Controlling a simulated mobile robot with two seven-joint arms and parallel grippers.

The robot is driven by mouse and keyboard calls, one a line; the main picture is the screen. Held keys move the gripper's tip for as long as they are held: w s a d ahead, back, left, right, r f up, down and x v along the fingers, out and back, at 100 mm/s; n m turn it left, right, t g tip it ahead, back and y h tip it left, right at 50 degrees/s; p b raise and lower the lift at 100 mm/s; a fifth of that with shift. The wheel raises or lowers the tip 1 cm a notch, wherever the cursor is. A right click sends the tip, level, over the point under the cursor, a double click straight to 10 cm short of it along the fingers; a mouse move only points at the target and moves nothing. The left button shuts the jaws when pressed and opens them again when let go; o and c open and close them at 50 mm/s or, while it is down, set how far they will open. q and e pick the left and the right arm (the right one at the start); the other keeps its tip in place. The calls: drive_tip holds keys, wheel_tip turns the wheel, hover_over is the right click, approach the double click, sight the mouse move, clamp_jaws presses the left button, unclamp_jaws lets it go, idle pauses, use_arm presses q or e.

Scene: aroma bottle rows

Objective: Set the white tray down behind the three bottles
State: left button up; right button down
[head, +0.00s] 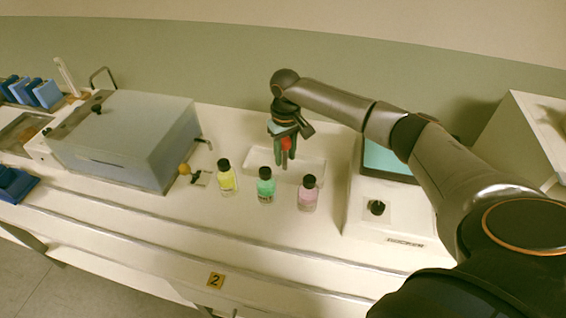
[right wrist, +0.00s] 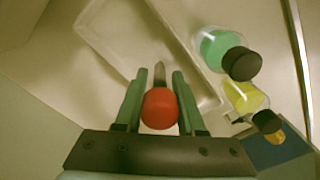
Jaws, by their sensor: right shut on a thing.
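The white tray (head: 312,166) lies at the counter's back, just behind the three bottles: yellow (head: 226,181), green (head: 265,187) and pink (head: 308,195), all black-capped. I cannot tell whether it touches the counter. My right gripper (head: 285,161) points down over the tray, shut on a red knob (right wrist: 160,108). A thin grey stem (right wrist: 160,72) shows beyond the knob; whether it joins the tray is hidden. The right wrist view shows the tray (right wrist: 115,48), the green bottle (right wrist: 220,46) and the yellow bottle (right wrist: 245,97) beside it. The left gripper is not in view.
A grey box-shaped device (head: 130,140) stands left of the bottles. A white device with a teal top and black knob (head: 377,207) stands close on the right. The wall is behind. The counter's front strip is clear.

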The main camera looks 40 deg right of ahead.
sight(285, 169)
drive_tip(key=shift+f, duration=1.75)
drive_tip(key=c, duration=0.5)
unclamp_jaws()
drive_tip(key=shift+f, duration=0.1)
